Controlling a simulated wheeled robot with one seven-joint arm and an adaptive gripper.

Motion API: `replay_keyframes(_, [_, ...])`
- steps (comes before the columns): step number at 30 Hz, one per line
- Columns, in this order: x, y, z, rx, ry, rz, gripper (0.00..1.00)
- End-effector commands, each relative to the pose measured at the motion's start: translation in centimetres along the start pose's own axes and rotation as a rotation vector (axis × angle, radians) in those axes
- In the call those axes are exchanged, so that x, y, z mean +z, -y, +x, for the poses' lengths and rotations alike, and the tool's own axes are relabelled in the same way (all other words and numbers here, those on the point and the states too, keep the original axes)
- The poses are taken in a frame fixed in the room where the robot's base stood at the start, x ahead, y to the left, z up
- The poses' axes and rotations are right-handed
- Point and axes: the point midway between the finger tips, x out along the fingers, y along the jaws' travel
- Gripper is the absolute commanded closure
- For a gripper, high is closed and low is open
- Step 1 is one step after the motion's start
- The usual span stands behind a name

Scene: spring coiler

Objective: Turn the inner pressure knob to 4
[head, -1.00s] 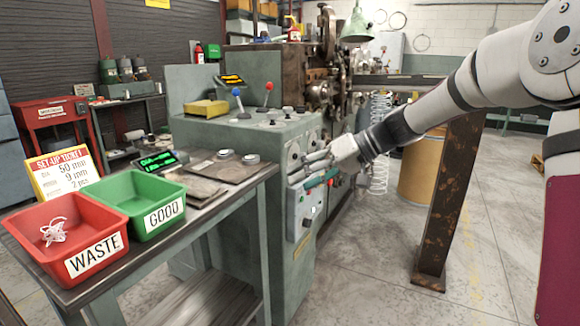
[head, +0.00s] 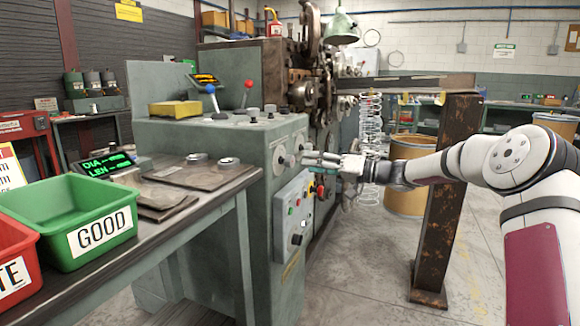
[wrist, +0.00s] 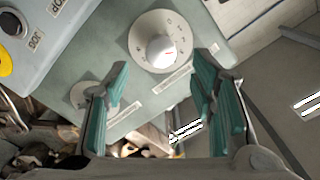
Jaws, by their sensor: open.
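A round white dial with a raised centre knob (wrist: 160,46) is on the grey-green machine face in the wrist view, with marks around its rim. A smaller pale dial (wrist: 82,93) is partly behind my left finger. Label plates beside them are unreadable, so I cannot tell which is the inner pressure knob. In the head view a pale knob (head: 281,160) shows on the machine's right face. My gripper (head: 310,164) is just right of it. In the wrist view my gripper (wrist: 161,62) is open and empty, its teal fingers spread below and around the large dial, apparently not touching it.
A control panel (head: 292,223) with buttons is below the knobs; a yellow button (wrist: 4,64) shows at the wrist view's left. A rusty post (head: 446,200) stands near my arm. A bench with a green GOOD bin (head: 72,222) is left. The floor between is clear.

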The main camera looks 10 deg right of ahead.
Motion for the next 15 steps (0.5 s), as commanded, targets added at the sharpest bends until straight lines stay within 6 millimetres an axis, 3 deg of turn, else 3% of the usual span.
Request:
replay_keyframes(6, [0.2,-0.1,4.3,-0.002,0.002,0.000,0.49])
replay_keyframes(15, [0.1,0.0,7.4,0.000,0.002,0.000,0.49])
